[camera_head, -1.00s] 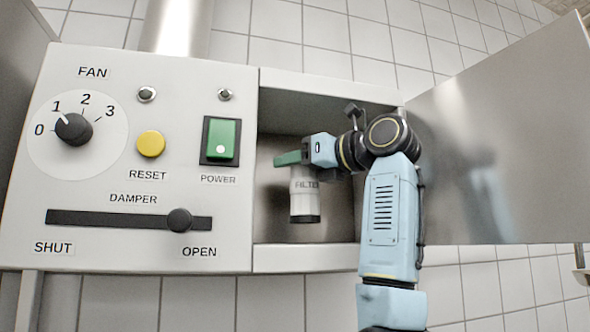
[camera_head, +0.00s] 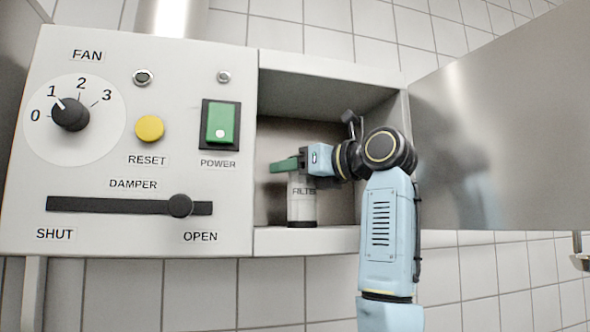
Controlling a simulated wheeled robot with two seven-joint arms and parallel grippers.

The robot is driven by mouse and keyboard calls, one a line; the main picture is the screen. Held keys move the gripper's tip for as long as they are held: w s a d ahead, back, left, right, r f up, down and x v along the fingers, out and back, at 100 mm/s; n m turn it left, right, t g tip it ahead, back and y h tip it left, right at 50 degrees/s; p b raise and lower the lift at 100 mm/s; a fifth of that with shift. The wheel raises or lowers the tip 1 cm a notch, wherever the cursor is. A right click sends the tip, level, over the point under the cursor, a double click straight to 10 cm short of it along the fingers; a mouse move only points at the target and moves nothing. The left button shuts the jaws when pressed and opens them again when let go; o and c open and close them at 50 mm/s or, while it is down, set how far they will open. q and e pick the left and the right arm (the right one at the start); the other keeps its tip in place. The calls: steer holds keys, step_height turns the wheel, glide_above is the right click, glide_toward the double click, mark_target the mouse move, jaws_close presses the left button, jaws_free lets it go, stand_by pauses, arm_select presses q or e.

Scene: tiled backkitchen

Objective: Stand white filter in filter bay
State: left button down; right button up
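The white filter (camera_head: 301,208) is an upright pale cylinder with a dark bottom rim and a partly covered "FILTER" label. It is inside the open filter bay (camera_head: 305,241), its bottom at or very close to the bay floor; I cannot tell whether it touches. My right gripper (camera_head: 286,165) reaches in from the right, its green finger lying across the filter's top. It appears shut on the filter, hiding the upper end. My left gripper is not in view.
The open metal door (camera_head: 500,130) stands to the right of the bay. The control panel on the left has a fan knob (camera_head: 71,114), yellow reset button (camera_head: 149,128), green power switch (camera_head: 221,122) and damper slider (camera_head: 180,205). The bay has free room left of the filter.

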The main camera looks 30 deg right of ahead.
steer(key=o, duration=0.3)
steer(key=shift+r, duration=0.1)
steer(key=b+v, duration=0.5)
steer(key=v, duration=0.7)
steer(key=shift+r, duration=0.15)
